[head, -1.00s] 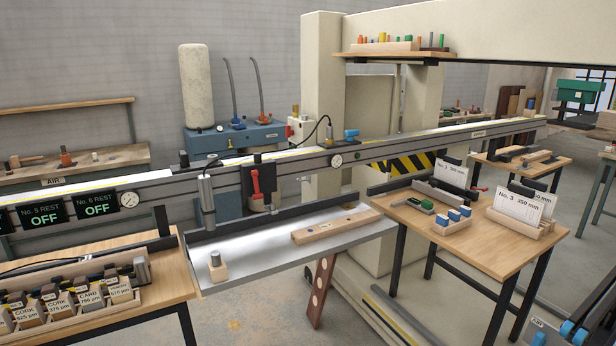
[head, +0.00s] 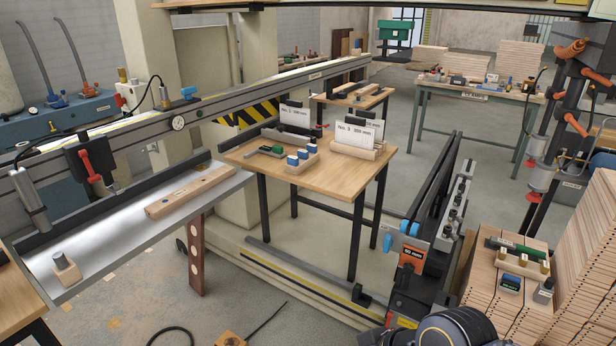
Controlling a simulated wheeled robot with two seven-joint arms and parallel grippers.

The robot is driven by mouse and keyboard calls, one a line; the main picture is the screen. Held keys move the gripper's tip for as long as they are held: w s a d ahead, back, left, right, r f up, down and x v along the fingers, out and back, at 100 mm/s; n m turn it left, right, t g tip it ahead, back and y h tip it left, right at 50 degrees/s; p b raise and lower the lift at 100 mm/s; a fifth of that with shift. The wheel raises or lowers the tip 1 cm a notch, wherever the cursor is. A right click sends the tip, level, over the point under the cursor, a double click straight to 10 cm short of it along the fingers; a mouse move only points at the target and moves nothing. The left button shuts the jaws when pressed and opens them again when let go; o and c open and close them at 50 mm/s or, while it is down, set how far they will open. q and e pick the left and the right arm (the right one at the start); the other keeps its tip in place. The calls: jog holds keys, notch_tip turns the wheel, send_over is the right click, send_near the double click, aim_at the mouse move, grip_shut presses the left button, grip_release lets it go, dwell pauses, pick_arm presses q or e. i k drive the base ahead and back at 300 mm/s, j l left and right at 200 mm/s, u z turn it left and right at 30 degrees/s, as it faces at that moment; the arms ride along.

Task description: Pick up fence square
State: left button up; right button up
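I cannot tell for certain which thing is the fence square. A dark green bar on a wooden block (head: 516,248) lies on the board stack at the right, with small blocks beside it. A black rounded part, probably my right arm, shows at the bottom edge below the fence. No fingertips of either gripper show.
A long steel bed (head: 130,225) carries a wooden bar (head: 190,192) at the left. Board stacks (head: 590,240) fill the right edge. Grey floor is open between table and fence.

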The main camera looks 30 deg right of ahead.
aim_at(276, 151)
jog(key=i+l+u, duration=0.1)
jog(key=i+l, duration=0.2)
jog(key=i+l+u, duration=0.15)
jog(key=i+l, duration=0.15)
jog(key=i+l+u, duration=0.1)
jog(key=i+l, duration=0.25)
jog(key=i+l+u, duration=0.15)
jog(key=i+l, duration=0.2)
jog(key=i+l+u, duration=0.1)
jog(key=i+l, duration=0.2)
jog(key=l, duration=0.15)
jog(key=i+l+u, duration=0.1)
jog(key=i+l, duration=0.15)
jog(key=l, duration=0.2)
jog(key=i+l+u, duration=0.15)
jog(key=l, duration=0.3)
jog(key=i, duration=0.1)
